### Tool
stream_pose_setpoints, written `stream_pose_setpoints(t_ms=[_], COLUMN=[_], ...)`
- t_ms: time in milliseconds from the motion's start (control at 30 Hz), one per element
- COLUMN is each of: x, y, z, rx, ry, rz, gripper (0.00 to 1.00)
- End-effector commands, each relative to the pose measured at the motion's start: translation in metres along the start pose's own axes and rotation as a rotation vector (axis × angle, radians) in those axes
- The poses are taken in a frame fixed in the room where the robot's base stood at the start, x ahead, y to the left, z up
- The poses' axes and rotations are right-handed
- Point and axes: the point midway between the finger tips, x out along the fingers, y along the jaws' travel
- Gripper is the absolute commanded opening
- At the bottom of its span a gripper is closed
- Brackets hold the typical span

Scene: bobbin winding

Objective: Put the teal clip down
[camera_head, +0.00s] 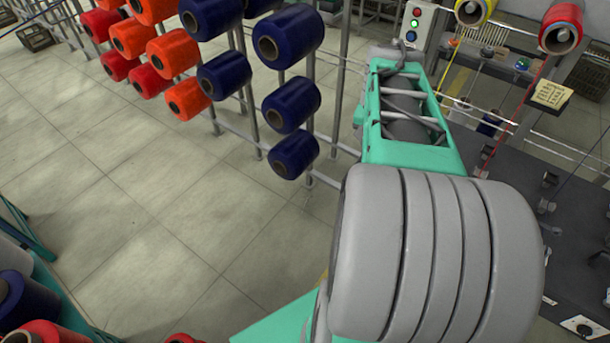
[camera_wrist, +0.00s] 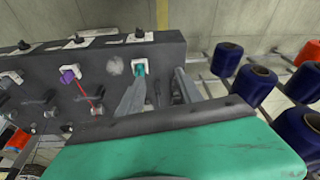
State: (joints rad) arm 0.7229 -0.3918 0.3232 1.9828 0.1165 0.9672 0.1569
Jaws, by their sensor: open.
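The teal clip (camera_wrist: 140,70) shows in the wrist view as a small teal patch in a white bracket on the dark grey panel. It is close to the tip of my left finger, and I cannot tell whether they touch. My gripper (camera_wrist: 161,76) is open, its two grey fingers spread apart with nothing seen between them. In the head view my own arm hides the gripper, and I cannot make out the teal clip there.
A purple clip (camera_wrist: 68,76) sits in another white bracket to the left, near a red thread. Dark blue spools (camera_wrist: 254,85) stand to the right. In the head view, racked orange spools (camera_head: 173,52) and navy spools (camera_head: 288,37) border open tiled floor. The dark panel (camera_head: 515,205) lies right.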

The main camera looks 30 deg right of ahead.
Motion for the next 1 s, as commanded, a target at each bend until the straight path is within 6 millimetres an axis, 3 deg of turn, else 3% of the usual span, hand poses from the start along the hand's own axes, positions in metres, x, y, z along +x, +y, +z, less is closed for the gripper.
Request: stream_pose_setpoints(t_ms=[33, 100, 200, 300, 400, 500, 800, 900, 1000], x=[-0.009, -0.020, -0.035, -0.044, -0.048, -0.048, -0.048, -0.048, -0.048], y=[-0.035, -0.081, -0.132, -0.158, -0.167, -0.169, -0.168, -0.168, -0.168], z=[0.020, 0.059, 0.124, 0.180, 0.210, 0.217, 0.216, 0.216, 0.216], rx=[-0.120, -0.313, -0.589, -0.807, -0.923, -0.955, -0.949, -0.949, -0.948], ry=[0.012, 0.030, 0.056, 0.075, 0.086, 0.087, 0.086, 0.086, 0.085], rz=[-0.035, -0.093, -0.181, -0.253, -0.292, -0.303, -0.300, -0.300, -0.300], gripper=[0.42, 0.42, 0.42, 0.42, 0.42, 0.42, 0.42, 0.36, 0.36])
